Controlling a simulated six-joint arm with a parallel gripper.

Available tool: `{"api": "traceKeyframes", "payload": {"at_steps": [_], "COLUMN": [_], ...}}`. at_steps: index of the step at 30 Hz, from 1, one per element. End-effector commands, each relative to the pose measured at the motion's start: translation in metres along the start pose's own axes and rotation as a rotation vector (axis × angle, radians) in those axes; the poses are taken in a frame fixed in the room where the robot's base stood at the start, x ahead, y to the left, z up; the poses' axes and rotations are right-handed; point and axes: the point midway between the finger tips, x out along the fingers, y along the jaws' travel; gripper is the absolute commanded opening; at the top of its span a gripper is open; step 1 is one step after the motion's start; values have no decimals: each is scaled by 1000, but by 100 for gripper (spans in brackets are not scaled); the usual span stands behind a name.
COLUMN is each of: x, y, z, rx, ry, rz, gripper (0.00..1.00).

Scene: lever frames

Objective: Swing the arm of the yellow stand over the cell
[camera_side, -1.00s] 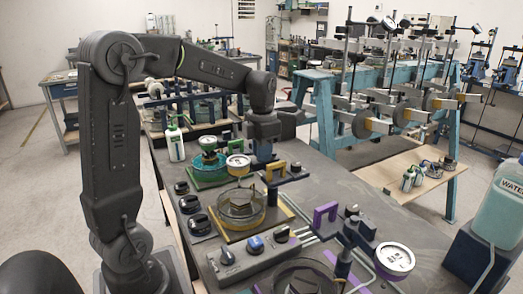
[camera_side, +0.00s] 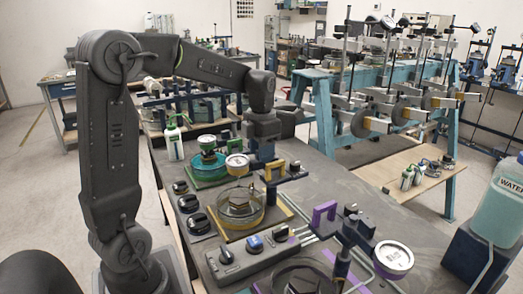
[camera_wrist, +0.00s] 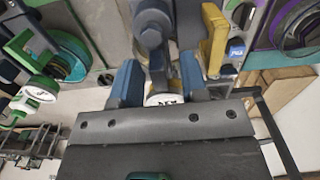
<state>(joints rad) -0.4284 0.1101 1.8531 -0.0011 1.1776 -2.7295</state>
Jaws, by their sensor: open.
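In the wrist view, the fingers of my gripper (camera_wrist: 160,80) are apart, one on each side of a dark part of the stand. The white dial (camera_wrist: 166,99) shows between the fingers. Contact cannot be told.
A green stand (camera_side: 207,160) is behind the yellow one, and a purple stand (camera_side: 325,214) with a dial (camera_side: 394,258) is in front. Black knobs (camera_side: 194,203) line the bench's left side. A control box (camera_side: 255,255) is at the front. A white bottle (camera_side: 173,140) stands behind.

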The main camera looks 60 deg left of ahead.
Motion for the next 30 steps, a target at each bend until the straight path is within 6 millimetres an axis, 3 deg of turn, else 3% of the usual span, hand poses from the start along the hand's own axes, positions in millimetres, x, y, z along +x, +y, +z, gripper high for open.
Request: {"api": "traceKeyframes", "payload": {"at_steps": [8, 21, 30], "x": [-13, -105, -136], "y": [0, 0, 0], "z": [1, 1, 0], "rx": [1, 0, 0], "ry": [-2, -3, -1], "rz": [2, 1, 0], "gripper": [40, 40, 40]}}
